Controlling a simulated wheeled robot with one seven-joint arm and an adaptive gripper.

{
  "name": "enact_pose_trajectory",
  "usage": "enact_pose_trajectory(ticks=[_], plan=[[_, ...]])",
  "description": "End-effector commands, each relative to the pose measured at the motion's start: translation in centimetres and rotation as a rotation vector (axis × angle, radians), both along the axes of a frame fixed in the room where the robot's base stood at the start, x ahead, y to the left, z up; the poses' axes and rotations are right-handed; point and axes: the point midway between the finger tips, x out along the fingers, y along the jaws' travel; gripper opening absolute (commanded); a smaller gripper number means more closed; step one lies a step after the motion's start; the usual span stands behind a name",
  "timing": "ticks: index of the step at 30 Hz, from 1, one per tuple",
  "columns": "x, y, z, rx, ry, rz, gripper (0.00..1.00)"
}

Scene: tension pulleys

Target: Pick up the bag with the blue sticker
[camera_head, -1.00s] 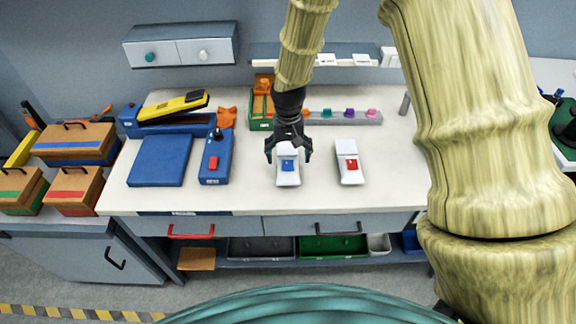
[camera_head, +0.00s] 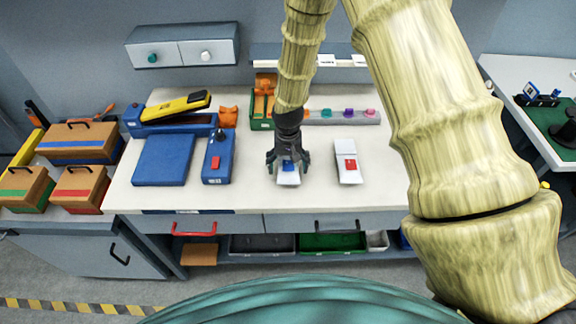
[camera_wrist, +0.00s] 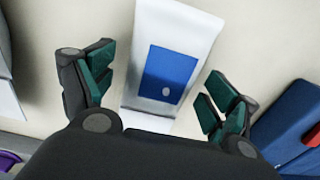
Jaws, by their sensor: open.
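The white bag with the blue sticker (camera_head: 289,178) lies on the white tabletop. In the wrist view the bag (camera_wrist: 184,28) sits between my fingers, its blue sticker (camera_wrist: 168,75) facing the camera. My gripper (camera_head: 287,163) is open right over the bag, pointing down. In the wrist view my gripper (camera_wrist: 158,95) has one finger on each side of the bag, with a gap on both sides. A second white bag with a red sticker (camera_head: 349,164) lies to the right.
A blue device with a red button (camera_head: 217,160) and a blue flat box (camera_head: 163,160) lie to the left. A green bin (camera_head: 262,115) and a grey strip with coloured knobs (camera_head: 350,117) stand behind. The tabletop (camera_head: 385,190) is clear near the front right.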

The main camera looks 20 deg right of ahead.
Motion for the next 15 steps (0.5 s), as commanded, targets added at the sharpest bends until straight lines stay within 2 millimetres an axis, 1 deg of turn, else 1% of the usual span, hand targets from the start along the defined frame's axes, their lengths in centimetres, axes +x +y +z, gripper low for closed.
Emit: enact_pose_trajectory(ticks=[10,11,15], plan=[[0.02,-0.01,-0.43,0.0,-0.001,0.001,0.88],[0.02,-0.01,-0.43,0.0,-0.001,0.001,0.86],[0.02,-0.01,-0.42,0.0,-0.001,0.001,0.6]])
